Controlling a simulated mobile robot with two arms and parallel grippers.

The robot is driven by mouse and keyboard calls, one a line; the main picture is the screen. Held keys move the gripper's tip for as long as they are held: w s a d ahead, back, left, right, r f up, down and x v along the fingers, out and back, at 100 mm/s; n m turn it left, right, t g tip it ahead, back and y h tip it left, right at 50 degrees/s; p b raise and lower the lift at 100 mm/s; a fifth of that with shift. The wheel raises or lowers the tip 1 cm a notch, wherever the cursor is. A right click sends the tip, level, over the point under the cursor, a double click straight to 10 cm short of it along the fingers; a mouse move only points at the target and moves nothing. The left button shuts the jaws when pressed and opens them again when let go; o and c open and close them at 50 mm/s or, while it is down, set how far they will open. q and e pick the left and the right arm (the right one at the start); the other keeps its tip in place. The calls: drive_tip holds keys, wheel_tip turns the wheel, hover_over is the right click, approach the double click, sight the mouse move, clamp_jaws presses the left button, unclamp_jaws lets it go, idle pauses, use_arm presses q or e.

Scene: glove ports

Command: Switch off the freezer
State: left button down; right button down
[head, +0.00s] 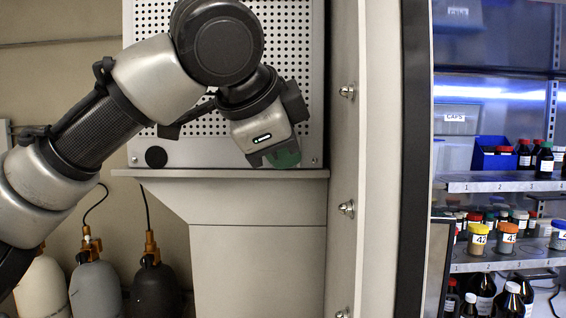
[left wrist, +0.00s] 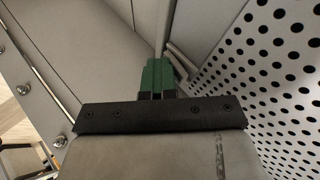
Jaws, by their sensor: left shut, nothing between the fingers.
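A grey unit with a perforated metal front (head: 292,75) stands behind my left arm; I cannot tell for sure that it is the freezer. A round black disc or knob (head: 157,157) sits at its lower left corner. My left gripper (head: 280,157) is at the unit's lower right corner, with green at its tip, and hides part of the panel there. In the left wrist view its green fingers (left wrist: 156,76) are together and empty, near a corner beside the perforated panel (left wrist: 265,70). I cannot tell whether they touch anything. My right gripper is not in view.
A pale post with bolts (head: 346,208) stands just right of the unit. Further right are shelves (head: 500,182) with bottles, jars and a blue bin (head: 492,152). Several cylinders with brass valves (head: 98,285) stand at lower left. A ledge (head: 230,173) runs below the unit.

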use_arm(q)
drive_tip(key=shift+a+t+b, duration=0.1)
drive_tip(key=shift+t+b, duration=0.4)
drive_tip(key=shift+t, duration=0.7)
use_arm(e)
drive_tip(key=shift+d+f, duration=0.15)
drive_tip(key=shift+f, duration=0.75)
